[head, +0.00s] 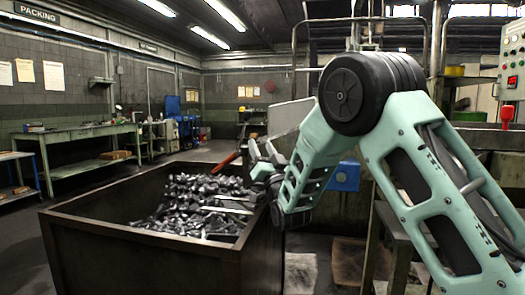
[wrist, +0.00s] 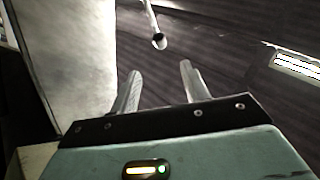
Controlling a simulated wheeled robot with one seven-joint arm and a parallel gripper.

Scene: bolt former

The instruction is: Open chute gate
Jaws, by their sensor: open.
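My gripper (wrist: 161,84) is open, with its two pale metal fingers apart and nothing between them. In the head view my gripper (head: 258,160) is above the right rim of a dark bin. A red handle (head: 226,162) slants up beside it on the left. A thin metal rod with a dark round end (wrist: 158,40) shows ahead of the fingertips in the wrist view, apart from them. I cannot tell if it is the same part as the red handle. A pale grey panel (head: 290,117) stands behind my arm. The chute gate itself is not clearly visible.
The dark bin (head: 145,250) holds many dark metal pieces (head: 200,200) and stands in front of the machine. A blue box (head: 345,176) is behind my arm. A control panel (head: 512,60) is at far right. A green workbench (head: 80,138) stands at left.

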